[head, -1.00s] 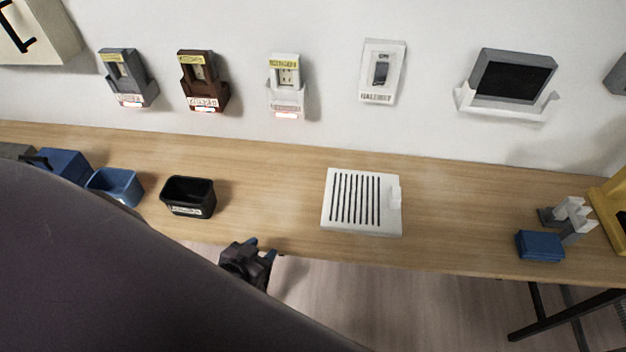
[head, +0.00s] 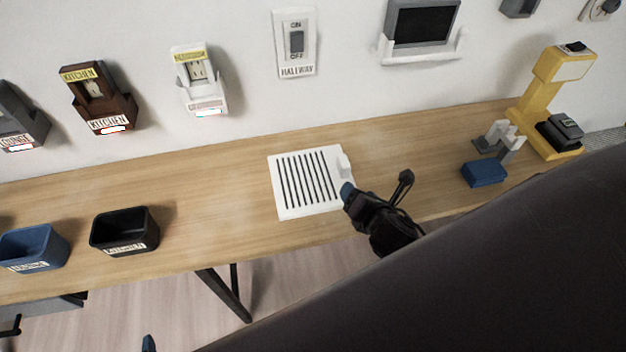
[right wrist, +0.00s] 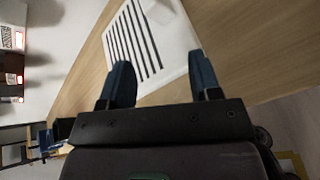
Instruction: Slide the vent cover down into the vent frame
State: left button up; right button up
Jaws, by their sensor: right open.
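The vent cover (head: 305,183) is a white slotted plate with a raised block at its right end. It lies flat on the table in the head view and shows beyond my fingers in the right wrist view (right wrist: 150,40). The vent frame (head: 425,50) looks to be the white bracket below a grey-rimmed black opening on the wall. My right gripper (head: 372,195) is open and empty, close to the cover's right end; it also shows in the right wrist view (right wrist: 162,78). I cannot tell whether it touches. Only a blue tip of my left gripper (head: 148,343) shows.
Black (head: 125,232) and blue (head: 35,248) bins stand on the table at left. A blue block (head: 484,173), grey-white pieces and a yellow stand (head: 545,90) stand at right. Outlet boxes and a switch (head: 296,42) hang on the wall. The table between is clear.

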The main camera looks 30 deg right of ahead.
aim_at(347, 167)
jog(key=shift+w+d+r+n, duration=0.1)
jog(key=shift+w+n, duration=0.15)
jog(key=shift+n, duration=0.35)
jog(key=shift+w+r+n, duration=0.1)
jog(key=shift+w+n, duration=0.1)
jog(key=shift+n, duration=0.4)
jog(key=n, duration=0.2)
jog(key=w+r+n, duration=0.1)
jog(key=shift+d+n+t+h+b, duration=0.3)
jog(key=shift+h, duration=0.1)
jog(key=shift+w, duration=0.2)
jog(key=shift+n, duration=0.3)
jog(key=x, duration=0.5)
jog(key=shift+b, duration=0.35)
jog(key=x, duration=0.4)
jog(key=shift+w+d+b, duration=0.1)
jog(key=shift+b, duration=0.25)
jog(key=shift+w+d+f, duration=0.15)
jog(key=shift+w+f, duration=0.1)
jog(key=shift+w, duration=0.25)
pick_arm(q)
jog(key=f, duration=0.3)
jog(key=shift+s, duration=0.35)
jog(key=shift+w+r, duration=0.15)
jog(key=shift+w, duration=0.1)
pick_arm(e)
grip_shut()
